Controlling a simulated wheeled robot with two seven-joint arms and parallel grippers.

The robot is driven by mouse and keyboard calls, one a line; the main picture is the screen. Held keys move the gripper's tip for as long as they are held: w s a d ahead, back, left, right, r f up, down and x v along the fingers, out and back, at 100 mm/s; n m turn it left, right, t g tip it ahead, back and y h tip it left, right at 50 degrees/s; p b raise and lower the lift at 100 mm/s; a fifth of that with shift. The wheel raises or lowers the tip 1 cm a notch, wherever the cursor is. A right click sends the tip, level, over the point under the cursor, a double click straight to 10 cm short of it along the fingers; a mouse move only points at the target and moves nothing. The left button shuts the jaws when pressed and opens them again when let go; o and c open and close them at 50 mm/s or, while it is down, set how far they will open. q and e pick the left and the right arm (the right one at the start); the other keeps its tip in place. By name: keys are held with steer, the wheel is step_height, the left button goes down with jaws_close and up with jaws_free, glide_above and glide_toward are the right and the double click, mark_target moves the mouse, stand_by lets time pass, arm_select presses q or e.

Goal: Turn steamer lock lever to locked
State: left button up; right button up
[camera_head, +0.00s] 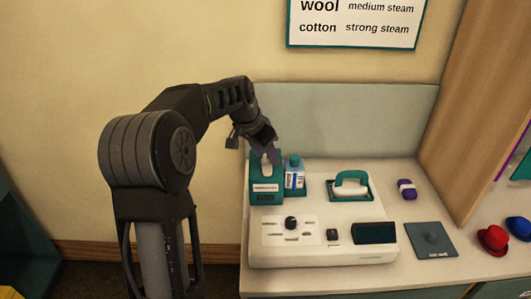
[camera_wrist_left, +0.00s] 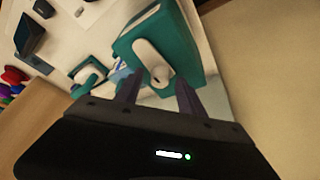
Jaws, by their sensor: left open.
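A teal block (camera_head: 262,188) with a white label stands at the back left of the white steamer unit (camera_head: 385,240). It fills the upper right of the left wrist view (camera_wrist_left: 190,50). A white lever (camera_wrist_left: 150,58) lies on its face, slanting in the wrist view; in the head view my gripper mostly hides it. I cannot tell which setting it points to. My left gripper (camera_head: 268,148) is open just above the block. In the wrist view its fingers (camera_wrist_left: 160,85) are apart, either side of the lever's round end; contact is unclear. My right gripper is not in view.
A blue and white bottle (camera_head: 294,177) stands close beside the block. A teal-handled iron (camera_head: 351,185) sits on the unit, with a black knob (camera_head: 291,223) in front. A grey-blue pad (camera_head: 430,240) and red hat (camera_head: 493,240) lie to the right. A backboard (camera_head: 350,120) rises behind.

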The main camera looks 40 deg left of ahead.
arm_select(q)
steer(key=shift+c, duration=0.3)
jaws_close()
steer(key=shift+n, duration=0.4)
steer(key=n, duration=0.1)
steer(key=n+y, duration=0.1)
steer(key=n, duration=0.1)
steer(key=shift+d+r+y+p, duration=0.1)
steer(key=shift+d+y+p, duration=0.1)
steer(key=shift+y+p, duration=0.15)
steer(key=n+y, duration=0.1)
steer(key=n, duration=0.2)
steer(key=shift+w+g, duration=0.1)
steer(key=shift+g, duration=0.2)
steer(key=n+y, duration=0.1)
steer(key=n, duration=0.2)
steer(key=n+g+y, duration=0.1)
steer(key=n, duration=0.2)
steer(key=shift+w+d+n+g+b, duration=0.1)
steer(key=shift+w+n+g+b, duration=0.05)
steer(key=shift+n+g+b, duration=0.15)
steer(key=n+g, duration=0.1)
steer(key=n, duration=0.3)
steer(key=shift+n+g+y, duration=0.25)
steer(key=shift+n+g, duration=0.05)
steer(key=shift+g, duration=0.1)
